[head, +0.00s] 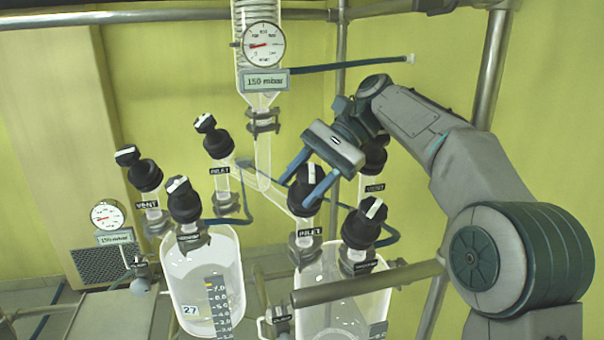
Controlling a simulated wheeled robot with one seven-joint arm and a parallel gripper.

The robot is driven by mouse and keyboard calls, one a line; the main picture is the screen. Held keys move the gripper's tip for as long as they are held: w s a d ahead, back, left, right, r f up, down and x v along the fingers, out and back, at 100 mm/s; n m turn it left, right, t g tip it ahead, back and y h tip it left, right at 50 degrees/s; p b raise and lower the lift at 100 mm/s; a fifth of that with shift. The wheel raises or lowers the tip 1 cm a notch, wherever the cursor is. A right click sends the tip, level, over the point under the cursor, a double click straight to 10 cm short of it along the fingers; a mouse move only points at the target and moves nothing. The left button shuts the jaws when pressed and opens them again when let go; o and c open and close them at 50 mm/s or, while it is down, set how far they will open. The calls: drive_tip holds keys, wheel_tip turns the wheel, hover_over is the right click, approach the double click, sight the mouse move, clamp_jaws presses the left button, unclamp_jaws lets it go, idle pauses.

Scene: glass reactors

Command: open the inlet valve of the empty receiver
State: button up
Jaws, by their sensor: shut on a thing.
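Two glass receivers stand side by side, the left one (205,275) and the right one (340,310), its lower part cut off by the frame. Each has black-knobbed valves on top. The left receiver's INLET valve (218,146) stands free. My gripper (297,193) reaches down from the right with its two blue fingers shut on the right receiver's INLET valve knob (302,197). A white mark shows on this knob between the fingers. The INLET label (310,232) sits below it. I cannot tell the liquid level in either receiver.
A VENT valve (368,160) is partly behind my gripper, and another black valve (361,226) is close at its right. A 150 mbar gauge (263,45) hangs above. A metal bar (365,285) crosses before the right receiver. A second gauge (107,215) is at left.

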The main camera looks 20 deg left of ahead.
drive_tip(key=shift+n+h, duration=0.4)
idle(0.3)
drive_tip(key=o, duration=1)
